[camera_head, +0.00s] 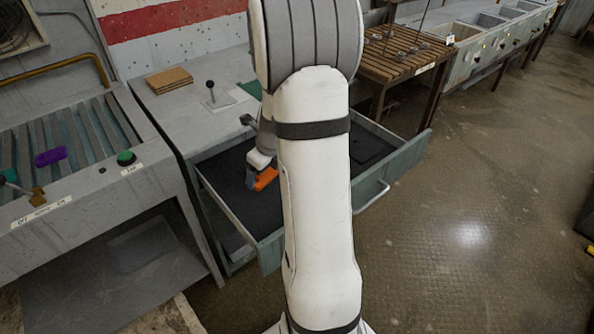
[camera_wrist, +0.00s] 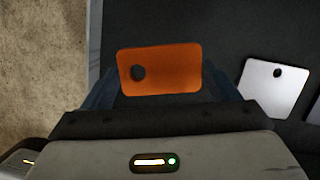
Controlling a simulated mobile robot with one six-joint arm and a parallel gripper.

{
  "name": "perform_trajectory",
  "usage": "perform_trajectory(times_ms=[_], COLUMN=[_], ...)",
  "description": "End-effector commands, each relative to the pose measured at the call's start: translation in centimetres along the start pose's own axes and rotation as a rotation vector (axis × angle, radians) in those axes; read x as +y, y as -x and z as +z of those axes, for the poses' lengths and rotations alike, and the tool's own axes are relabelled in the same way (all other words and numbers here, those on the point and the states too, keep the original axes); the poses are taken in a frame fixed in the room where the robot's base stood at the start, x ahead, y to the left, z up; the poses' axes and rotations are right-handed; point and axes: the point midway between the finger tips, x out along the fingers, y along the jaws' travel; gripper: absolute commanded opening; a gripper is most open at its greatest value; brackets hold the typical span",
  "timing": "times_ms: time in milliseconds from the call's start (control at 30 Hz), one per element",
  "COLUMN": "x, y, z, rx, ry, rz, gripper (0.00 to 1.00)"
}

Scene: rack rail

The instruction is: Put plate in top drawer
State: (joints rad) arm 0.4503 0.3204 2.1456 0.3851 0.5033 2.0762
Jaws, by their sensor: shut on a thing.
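The orange plate (camera_head: 265,179) has a hole near one end, which shows clearly in the wrist view (camera_wrist: 170,72). My gripper (camera_head: 254,178) is shut on it, with a dark blue finger at each side of the plate in the wrist view. The drawer (camera_head: 405,162) under the worktop is pulled open and has a dark lining. My gripper holds the plate over the left part of the drawer; whether it touches the lining I cannot tell. My arm hides the middle of the drawer in the head view.
A pale plate with a hole (camera_wrist: 273,90) lies on the dark lining at right in the wrist view, with part of another beside it. A roller conveyor (camera_head: 60,150) stands left. A slatted wooden table (camera_head: 400,60) is behind. Open floor lies right.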

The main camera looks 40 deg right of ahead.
Motion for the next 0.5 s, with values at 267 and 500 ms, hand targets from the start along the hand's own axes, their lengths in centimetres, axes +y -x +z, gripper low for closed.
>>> perform_trajectory(times_ms=[267, 500], x=[-0.9, -1.0], y=[0.4, -3.3], z=[-0.8, -2.0], rx=[0.0, 0.004], ry=[-0.225, -0.252], rz=[-0.063, -0.066], gripper=[0.54, 0.54])
